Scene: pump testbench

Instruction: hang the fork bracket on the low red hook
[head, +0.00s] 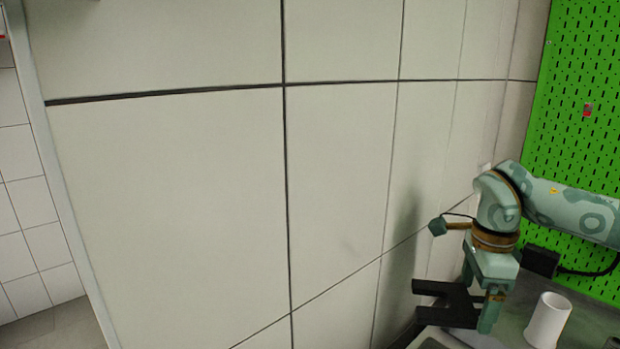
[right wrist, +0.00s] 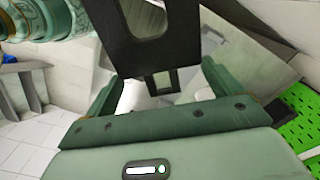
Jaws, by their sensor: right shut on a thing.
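The black fork bracket (head: 432,287) is in my right gripper (head: 479,308) at the lower right of the head view, with its prongs pointing left. The gripper is shut on it, fingers pointing down. In the right wrist view the bracket (right wrist: 118,42) is a dark plate with a slot, between and beyond the fingertips (right wrist: 160,82). A small red hook (head: 587,110) is on the green pegboard, above and right of the gripper and well apart from the bracket. I see no second hook on the board, so I cannot tell its height rank. My left gripper is not in view.
The green pegboard (head: 575,60) stands at the right. A white cylinder (head: 548,320) stands on the grey worktop close to the right of the gripper. A black block (head: 541,262) with a cable is behind it. A large pale panelled wall (head: 190,190) fills the middle.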

